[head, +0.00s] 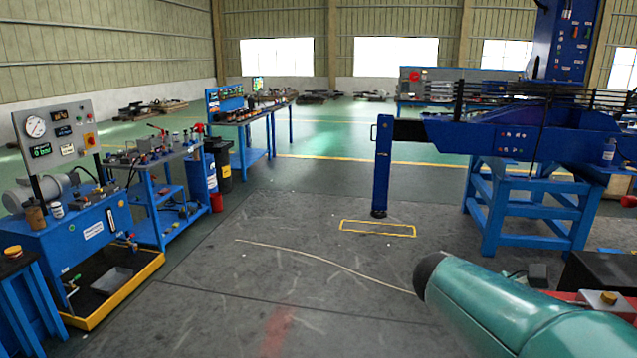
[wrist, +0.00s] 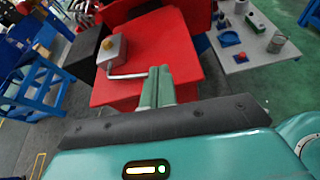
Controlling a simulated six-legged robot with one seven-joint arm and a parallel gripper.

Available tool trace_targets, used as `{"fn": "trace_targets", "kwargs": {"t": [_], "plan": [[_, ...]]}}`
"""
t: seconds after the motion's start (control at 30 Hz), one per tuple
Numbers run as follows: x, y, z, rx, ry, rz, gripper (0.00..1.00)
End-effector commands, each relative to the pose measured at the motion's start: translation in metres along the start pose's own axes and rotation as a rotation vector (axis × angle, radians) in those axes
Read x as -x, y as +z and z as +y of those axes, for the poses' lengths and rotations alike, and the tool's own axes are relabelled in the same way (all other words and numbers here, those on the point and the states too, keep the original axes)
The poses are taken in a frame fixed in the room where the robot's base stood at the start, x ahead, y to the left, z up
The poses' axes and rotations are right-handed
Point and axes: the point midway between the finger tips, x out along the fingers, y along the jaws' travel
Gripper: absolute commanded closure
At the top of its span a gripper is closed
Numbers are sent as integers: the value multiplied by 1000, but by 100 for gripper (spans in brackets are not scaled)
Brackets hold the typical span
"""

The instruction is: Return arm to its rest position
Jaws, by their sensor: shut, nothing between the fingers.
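My gripper (wrist: 157,87) shows in the wrist view, its two teal fingers pressed together with nothing between them. The fingers point at a red surface that may be part of my own body. A small grey box with a yellow button and a bent metal bar lies just ahead and left of the fingertips; I cannot tell whether the fingers touch the bar. In the head view a teal link of my arm with a dark rounded end reaches in from the lower right. The fingers do not show there.
A blue crane stand (head: 490,215) with a long beam (head: 500,135) and a blue post (head: 382,170) stands right of centre. Blue workbenches (head: 165,190) and a yellow-edged tray (head: 120,300) line the left. A cable (head: 330,262) lies on the open grey floor. A grey tabletop (wrist: 260,50) holds small items.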

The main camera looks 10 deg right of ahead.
Motion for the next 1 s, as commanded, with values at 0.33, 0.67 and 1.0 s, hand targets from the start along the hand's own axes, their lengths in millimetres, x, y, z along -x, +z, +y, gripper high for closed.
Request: {"fn": "trace_targets", "kwargs": {"t": [0.33,0.67,1.0], "plan": [[107,-115,-64,-715,-99,834,100],[211,-152,-103,-1137,-504,1375,100],[217,-154,-105,-1163,-547,1404,100]]}}
